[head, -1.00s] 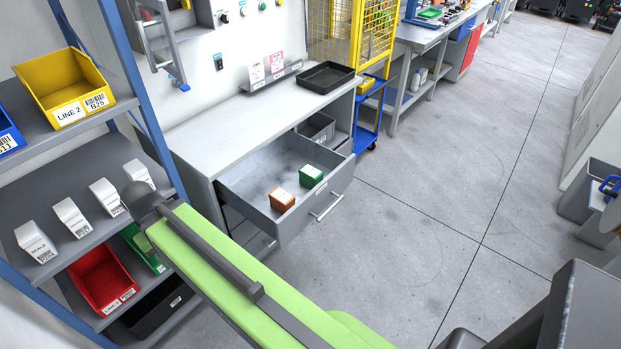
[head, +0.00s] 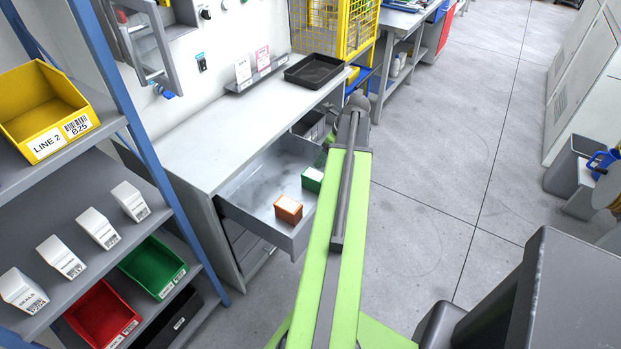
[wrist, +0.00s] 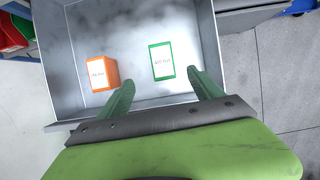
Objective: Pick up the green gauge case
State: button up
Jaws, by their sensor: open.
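The green gauge case (wrist: 162,60) stands in the open grey drawer, with a white label on its top. In the head view the green case (head: 312,179) is partly hidden by my arm. My gripper (wrist: 165,87) is open in the wrist view, with its two green fingers reaching over the drawer's front edge. The case lies beyond the fingertips, in line with the gap and nearer the right finger. Nothing is between the fingers. In the head view my gripper is mostly hidden behind the arm.
An orange case (wrist: 102,73) stands left of the green one, just beyond the left finger. The drawer walls (wrist: 210,50) enclose both cases. The bench top (head: 215,120) above holds a black tray (head: 315,69).

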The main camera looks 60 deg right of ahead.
aim_at(315, 174)
jog(key=b+x, duration=0.7)
jog(key=x, duration=0.1)
jog(key=b+x, duration=0.4)
jog(key=shift+s+d+f+b, duration=0.25)
jog(key=shift+d+b, duration=0.05)
jog(key=shift+d, duration=0.05)
jog(key=shift+r, duration=0.1)
jog(key=b+x, duration=0.4)
jog(key=x, duration=0.1)
jog(key=shift+f+b, duration=0.3)
jog(key=shift+b, duration=0.25)
grip_shut()
